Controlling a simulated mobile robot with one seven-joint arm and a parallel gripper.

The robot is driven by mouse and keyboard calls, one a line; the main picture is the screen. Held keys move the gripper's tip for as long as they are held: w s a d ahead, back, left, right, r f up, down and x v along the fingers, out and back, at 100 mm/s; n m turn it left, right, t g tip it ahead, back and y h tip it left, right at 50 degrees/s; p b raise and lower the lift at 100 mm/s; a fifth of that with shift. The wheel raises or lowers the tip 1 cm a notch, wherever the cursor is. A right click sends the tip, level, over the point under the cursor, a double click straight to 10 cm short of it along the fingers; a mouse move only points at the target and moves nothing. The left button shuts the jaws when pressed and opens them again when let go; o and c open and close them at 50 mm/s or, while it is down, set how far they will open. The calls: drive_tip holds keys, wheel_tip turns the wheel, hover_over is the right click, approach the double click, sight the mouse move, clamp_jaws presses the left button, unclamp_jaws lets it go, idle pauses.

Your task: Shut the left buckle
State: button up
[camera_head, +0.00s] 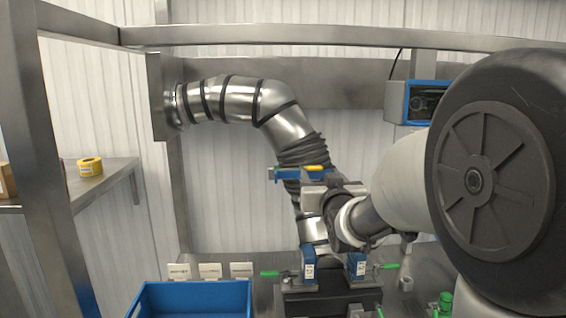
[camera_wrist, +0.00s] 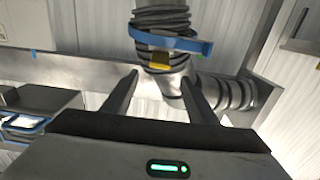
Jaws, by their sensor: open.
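On the machine low in the head view, a left blue buckle block (camera_head: 309,264) has a green-tipped lever (camera_head: 270,274) sticking out to the left. A matching right blue block (camera_head: 357,266) has a green-tipped lever (camera_head: 390,266) pointing right. Higher up, a blue band (camera_head: 284,174) with a yellow tab (camera_head: 315,168) crosses the steel duct. My gripper (camera_head: 312,184) is beside this band, well above the left block. In the wrist view my gripper (camera_wrist: 159,77) is open, its fingers apart and empty below the blue band (camera_wrist: 178,43). The yellow tab (camera_wrist: 160,66) shows between the fingertips.
The ribbed steel duct (camera_head: 240,100) runs down from the wall to the machine. A blue crate (camera_head: 192,288) stands at the front left, with several white labels (camera_head: 210,271) behind it. A steel shelf (camera_head: 110,178) with a yellow roll is at the far left.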

sight(313, 168)
drive_tip(key=w+p, duration=0.1)
drive_tip(key=w, duration=1.1)
drive_tip(key=shift+w, duration=0.15)
clamp_jaws()
